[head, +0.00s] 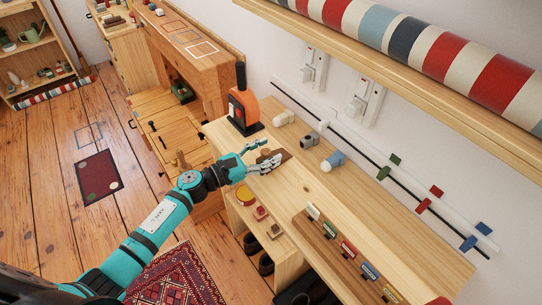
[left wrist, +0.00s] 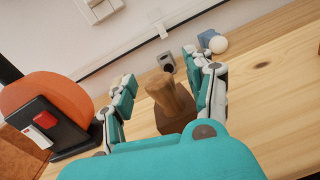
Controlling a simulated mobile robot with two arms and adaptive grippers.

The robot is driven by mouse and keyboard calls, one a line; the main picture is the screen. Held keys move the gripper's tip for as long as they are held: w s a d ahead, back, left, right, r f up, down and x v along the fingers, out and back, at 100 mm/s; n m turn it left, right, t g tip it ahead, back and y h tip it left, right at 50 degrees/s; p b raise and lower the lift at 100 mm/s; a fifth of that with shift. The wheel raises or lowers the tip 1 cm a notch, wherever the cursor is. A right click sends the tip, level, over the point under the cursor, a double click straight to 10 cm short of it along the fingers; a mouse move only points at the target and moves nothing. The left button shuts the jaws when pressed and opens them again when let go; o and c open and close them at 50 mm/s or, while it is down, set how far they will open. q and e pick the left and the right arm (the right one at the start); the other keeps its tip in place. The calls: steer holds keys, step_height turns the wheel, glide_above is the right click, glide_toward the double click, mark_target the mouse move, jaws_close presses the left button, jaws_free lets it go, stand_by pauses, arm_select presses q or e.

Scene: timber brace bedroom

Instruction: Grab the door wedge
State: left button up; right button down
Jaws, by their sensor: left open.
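A brown wooden piece with an upright, knob-like post on a darker flat base, which looks like the door wedge (head: 283,154), stands on the light wooden bench top. In the left wrist view the door wedge (left wrist: 172,98) sits between the fingers of my left gripper (left wrist: 168,82). That gripper (head: 266,155) is open, one finger on each side of the post, with gaps visible on both sides. Its lower base is partly hidden by my teal gripper body. My right gripper is not in view.
An orange and black object (head: 242,108) stands close beside the gripper, at the bench's left part. White (head: 284,118), grey (head: 310,139) and blue-white (head: 332,161) small fittings lie behind, near the wall. A rack of coloured labelled pieces (head: 347,249) is at the front; bench between is clear.

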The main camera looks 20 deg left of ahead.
arm_select(q)
steer(key=shift+c, duration=0.4)
jaws_close()
steer(key=shift+s+f, duration=0.1)
stand_by(0.8)
